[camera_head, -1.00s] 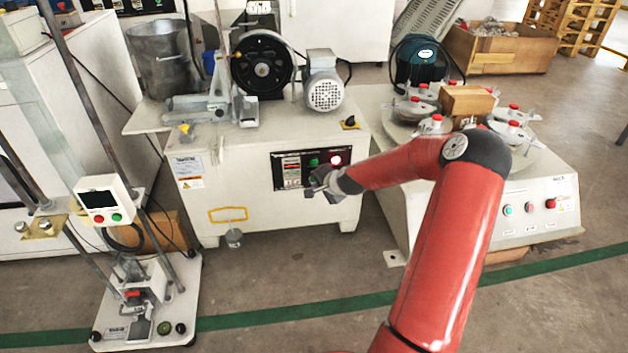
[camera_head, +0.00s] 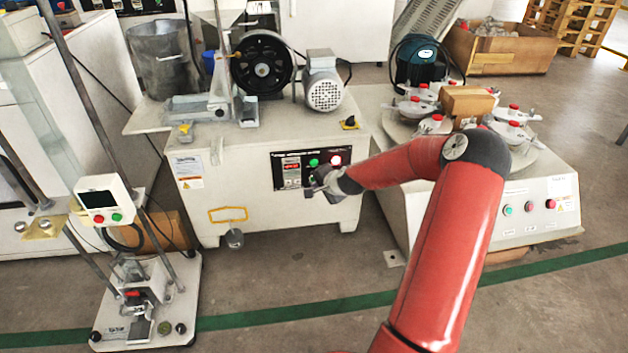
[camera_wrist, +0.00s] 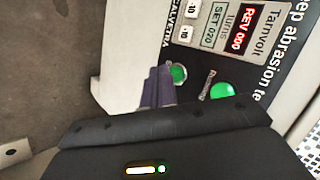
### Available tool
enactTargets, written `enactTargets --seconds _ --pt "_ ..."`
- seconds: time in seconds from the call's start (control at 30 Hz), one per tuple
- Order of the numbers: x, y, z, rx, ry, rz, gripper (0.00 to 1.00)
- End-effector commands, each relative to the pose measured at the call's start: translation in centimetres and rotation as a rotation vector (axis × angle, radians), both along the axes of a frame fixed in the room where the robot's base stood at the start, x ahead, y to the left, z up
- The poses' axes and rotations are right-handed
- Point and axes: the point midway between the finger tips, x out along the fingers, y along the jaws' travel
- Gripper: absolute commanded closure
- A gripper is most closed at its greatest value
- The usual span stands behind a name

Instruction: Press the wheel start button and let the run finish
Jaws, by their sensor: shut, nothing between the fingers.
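The wheel machine (camera_head: 250,190) is a pale cabinet with a black wheel (camera_head: 262,63) and a motor (camera_head: 324,80) on top. In the wrist view the panel display (camera_wrist: 238,28) reads REV 000 and SET 020. A green round button (camera_wrist: 178,73) lies right beside my fingertips in that view, and a brighter green round one (camera_wrist: 222,90) is further right. My gripper (camera_head: 312,190) is shut and empty in front of the panel's lower part; it also shows in the wrist view (camera_wrist: 157,88). I cannot tell whether it touches the button.
A polishing machine (camera_head: 480,215) with round plates and its own buttons stands right, behind my arm. A small tester on a stand (camera_head: 150,300) is at left. A cardboard box (camera_head: 170,230) sits behind it. The floor (camera_head: 290,275) in front of the cabinet is clear.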

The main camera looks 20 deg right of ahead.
Motion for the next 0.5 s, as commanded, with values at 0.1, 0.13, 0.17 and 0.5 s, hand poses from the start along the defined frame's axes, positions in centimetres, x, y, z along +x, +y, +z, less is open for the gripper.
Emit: enactTargets --seconds 0.1,0.13,0.17,0.5 --pt "0.27 -0.07 -0.02 0.000 0.000 0.000 1.00" --pt "0.37 -0.08 -0.03 -0.001 0.000 0.001 1.00" --pt "0.48 -0.10 -0.03 -0.001 0.000 0.001 1.00" --pt "0.81 -0.23 0.03 0.000 0.000 0.000 1.00"
